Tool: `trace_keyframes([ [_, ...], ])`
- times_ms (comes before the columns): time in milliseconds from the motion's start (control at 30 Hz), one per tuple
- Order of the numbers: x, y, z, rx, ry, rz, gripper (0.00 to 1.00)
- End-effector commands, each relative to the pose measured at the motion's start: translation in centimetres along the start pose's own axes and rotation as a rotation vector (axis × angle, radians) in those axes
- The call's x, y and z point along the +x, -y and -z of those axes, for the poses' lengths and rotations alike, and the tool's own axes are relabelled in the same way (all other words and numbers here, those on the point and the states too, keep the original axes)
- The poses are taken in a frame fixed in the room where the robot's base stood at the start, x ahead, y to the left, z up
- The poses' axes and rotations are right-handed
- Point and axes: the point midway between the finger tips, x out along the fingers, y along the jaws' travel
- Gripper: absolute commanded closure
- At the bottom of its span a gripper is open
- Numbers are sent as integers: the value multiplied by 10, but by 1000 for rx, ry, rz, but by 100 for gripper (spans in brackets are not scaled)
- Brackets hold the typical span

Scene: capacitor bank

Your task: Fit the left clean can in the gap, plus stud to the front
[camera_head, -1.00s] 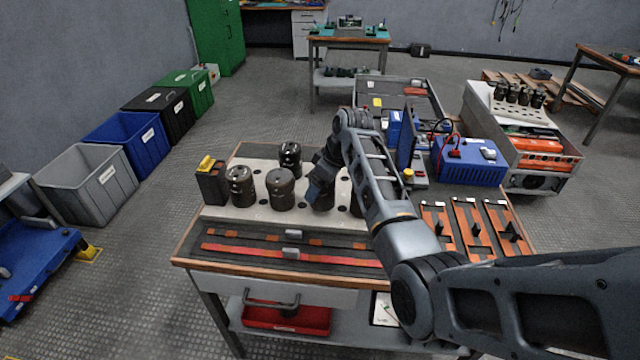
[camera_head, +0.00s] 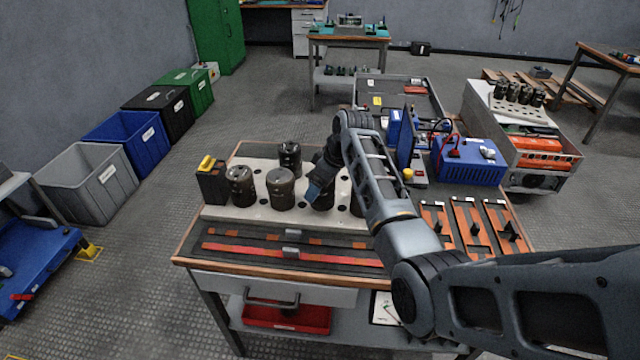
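Dark cylindrical cans stand on a pale holed block (camera_head: 237,212) on the workbench. One can (camera_head: 241,187) is at the front left, another can (camera_head: 281,189) is to its right, and a third can (camera_head: 290,159) stands behind. My gripper (camera_head: 319,194) points down over the block, right of these, at a further dark can (camera_head: 322,204). The wrist and fingers cover much of that can, so I cannot tell whether the fingers are closed on it. Another dark shape (camera_head: 357,207) is partly hidden behind my arm. The studs are too small to read.
A black box with a yellow top (camera_head: 211,183) stands at the block's left end. Bars on a dark strip (camera_head: 292,250) lie in front. A blue power unit (camera_head: 469,160) and orange-and-black fixtures (camera_head: 472,230) are on the right. My arm crosses the bench's right half.

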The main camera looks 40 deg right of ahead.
Motion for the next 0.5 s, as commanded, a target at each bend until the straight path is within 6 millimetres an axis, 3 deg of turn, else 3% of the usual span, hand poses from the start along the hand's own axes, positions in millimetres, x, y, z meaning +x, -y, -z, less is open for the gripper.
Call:
trace_keyframes([
  [500, 5, 0, -1, -1, -2, -1, 76],
])
